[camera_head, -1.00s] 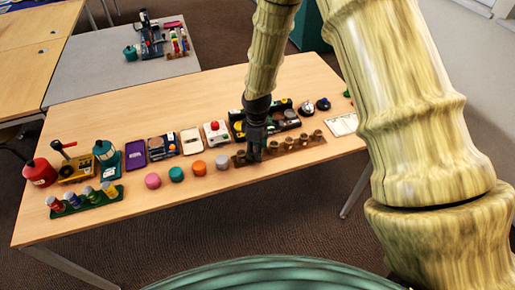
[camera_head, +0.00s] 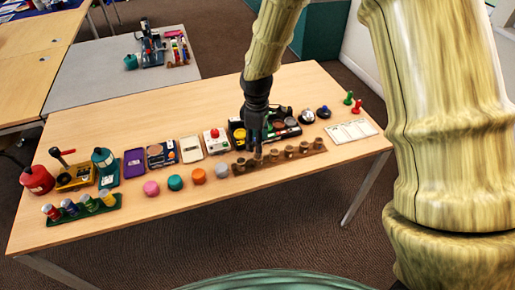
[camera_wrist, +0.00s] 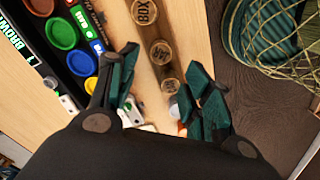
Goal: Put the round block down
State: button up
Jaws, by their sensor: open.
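My gripper (camera_head: 256,147) is open, fingers pointing down over the left part of a long brown wooden rack (camera_head: 264,164). Several round brown wooden blocks (camera_head: 289,151) stand upright in a row on it. One round block (camera_head: 258,155) shows right below my fingertips. In the wrist view my fingers (camera_wrist: 163,62) are spread apart on either side of the row, and nothing is clamped between them. A round block (camera_wrist: 161,52) with dark lettering shows between the tips. Which of these is the round block of the task, I cannot tell.
Pink (camera_head: 151,188), teal (camera_head: 175,182), orange (camera_head: 198,176) and grey (camera_head: 221,170) round pieces lie left of the rack. A black tray (camera_head: 284,128) of coloured cups stands behind it. A white card (camera_head: 351,131) lies right. The front table strip is clear.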

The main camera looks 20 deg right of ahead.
jog(key=shift+r, duration=1.75)
